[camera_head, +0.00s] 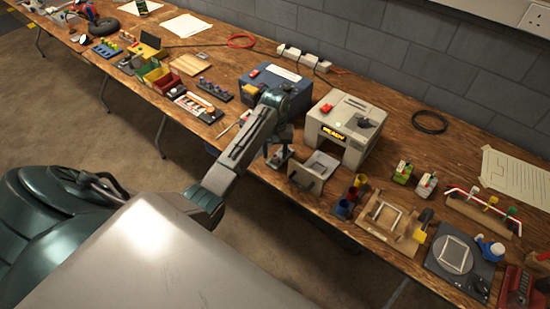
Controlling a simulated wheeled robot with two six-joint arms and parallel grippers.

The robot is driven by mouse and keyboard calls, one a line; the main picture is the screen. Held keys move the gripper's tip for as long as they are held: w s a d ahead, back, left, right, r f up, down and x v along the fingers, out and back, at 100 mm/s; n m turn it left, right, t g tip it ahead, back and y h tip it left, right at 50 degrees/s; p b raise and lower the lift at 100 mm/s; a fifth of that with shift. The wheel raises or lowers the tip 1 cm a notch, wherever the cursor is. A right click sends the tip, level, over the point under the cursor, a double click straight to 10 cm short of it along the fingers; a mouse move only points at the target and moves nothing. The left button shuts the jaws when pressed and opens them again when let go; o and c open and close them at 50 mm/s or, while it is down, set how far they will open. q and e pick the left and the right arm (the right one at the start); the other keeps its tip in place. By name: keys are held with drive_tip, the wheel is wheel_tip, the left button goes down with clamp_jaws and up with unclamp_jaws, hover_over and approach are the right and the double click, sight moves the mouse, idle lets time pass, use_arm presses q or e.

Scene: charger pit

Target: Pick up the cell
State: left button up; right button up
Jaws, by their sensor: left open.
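My left arm reaches in from the left, and its gripper (279,157) points down over the table's front part, just left of a light grey tray. The gripper is open and shows small. I cannot tell whether anything stands between its fingers. A pale charger box (345,128) with a lit READY display and an open front drawer (316,168) stands right of the gripper. Two small blocks with coloured tops, a left one (403,172) and a right one (426,185), stand right of the charger; I cannot tell whether either is the cell. My right gripper is not in view.
A blue box (262,83) stands behind my left forearm. Coloured cups (352,195), a wooden fixture (392,222) and a dark plate (456,254) lie to the right along the front edge. A black cable ring (430,122) lies at the back. Bare wood shows right of the charger.

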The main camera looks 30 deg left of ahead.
use_arm(q)
drive_tip(key=shift+f, duration=0.75)
clamp_jaws()
drive_tip(key=shift+r, duration=0.1)
